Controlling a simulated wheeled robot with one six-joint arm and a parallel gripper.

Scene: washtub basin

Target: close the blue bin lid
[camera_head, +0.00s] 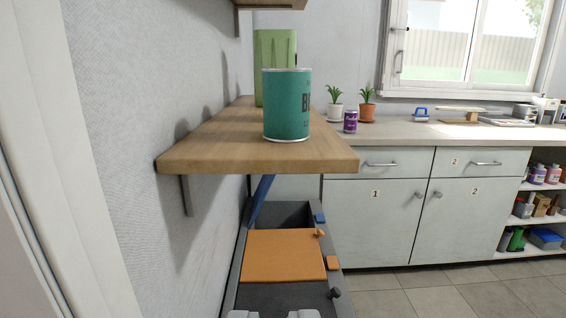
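The blue lid (262,199) is raised and leans against the left wall, above the far dark bin (287,213). Its upper part is hidden behind the wooden shelf. The far bin's mouth is open, and a small blue piece (320,218) sits on its right rim. My gripper (273,315) shows only as two pale tips at the bottom edge. They are apart with nothing visible between them, over the nearest dark lid and away from the blue lid.
An orange lid (283,256) and a dark grey lid (283,297) lie closed nearer me. The wooden shelf (215,150) juts out above the bins, holding a teal can (286,105) and a green container (274,55). White cabinets (375,225) stand behind. Floor (440,295) is clear at right.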

